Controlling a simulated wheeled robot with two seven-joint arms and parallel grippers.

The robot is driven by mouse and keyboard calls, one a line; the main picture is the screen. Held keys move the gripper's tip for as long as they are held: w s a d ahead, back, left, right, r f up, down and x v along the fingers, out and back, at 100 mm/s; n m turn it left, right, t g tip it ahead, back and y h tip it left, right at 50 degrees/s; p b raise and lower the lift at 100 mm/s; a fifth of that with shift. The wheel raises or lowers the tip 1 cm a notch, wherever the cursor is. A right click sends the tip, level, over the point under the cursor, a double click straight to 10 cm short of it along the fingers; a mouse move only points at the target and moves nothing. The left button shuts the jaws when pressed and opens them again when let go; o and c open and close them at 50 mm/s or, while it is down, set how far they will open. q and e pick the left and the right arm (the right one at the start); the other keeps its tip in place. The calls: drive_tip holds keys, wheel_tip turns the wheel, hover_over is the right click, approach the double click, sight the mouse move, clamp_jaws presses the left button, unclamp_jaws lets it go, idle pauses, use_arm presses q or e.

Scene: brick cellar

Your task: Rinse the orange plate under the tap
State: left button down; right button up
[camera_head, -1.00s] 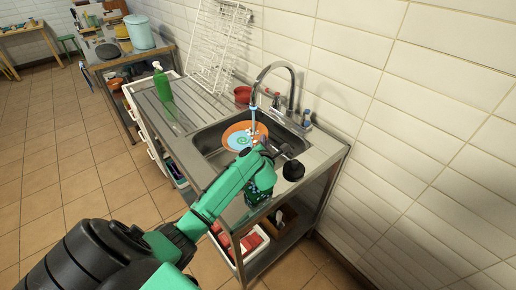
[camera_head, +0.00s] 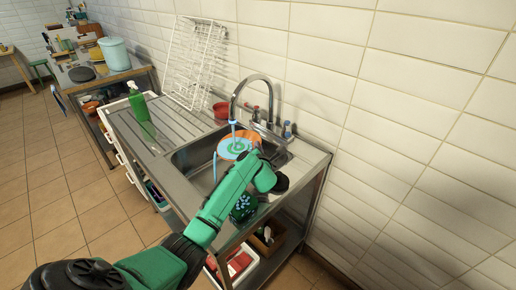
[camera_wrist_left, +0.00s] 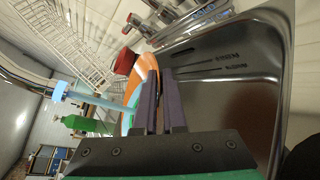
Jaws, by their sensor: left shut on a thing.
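My left gripper (camera_head: 256,156) is shut on the rim of the orange plate (camera_head: 246,140) and holds it tilted over the sink basin (camera_head: 186,158). The plate has a pale green and white middle. Water from the curved metal tap (camera_head: 236,100) falls on the plate, and a stream runs off its left side into the basin. In the left wrist view, the plate's orange edge (camera_wrist_left: 150,68) shows beside the two dark fingers (camera_wrist_left: 160,100), and the water stream (camera_wrist_left: 95,98) reaches it from the left. My right gripper is not in view.
A green bottle (camera_head: 139,105) stands on the ribbed drainboard (camera_head: 170,122). A white wire rack (camera_head: 190,60) leans on the wall. A red bowl (camera_head: 221,110) is behind the basin.

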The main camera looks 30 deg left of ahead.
use_arm(q)
drive_tip(key=shift+s+r+p, duration=0.15)
drive_tip(key=shift+p, duration=0.2)
drive_tip(key=s+a+p, duration=0.3)
drive_tip(key=s+p, duration=0.6)
drive_tip(key=s, duration=0.1)
wheel_tip(320, 180, up, 12)
drive_tip(key=p, duration=0.6)
drive_tip(key=shift+s, duration=0.15)
drive_tip(key=shift+a, duration=0.1)
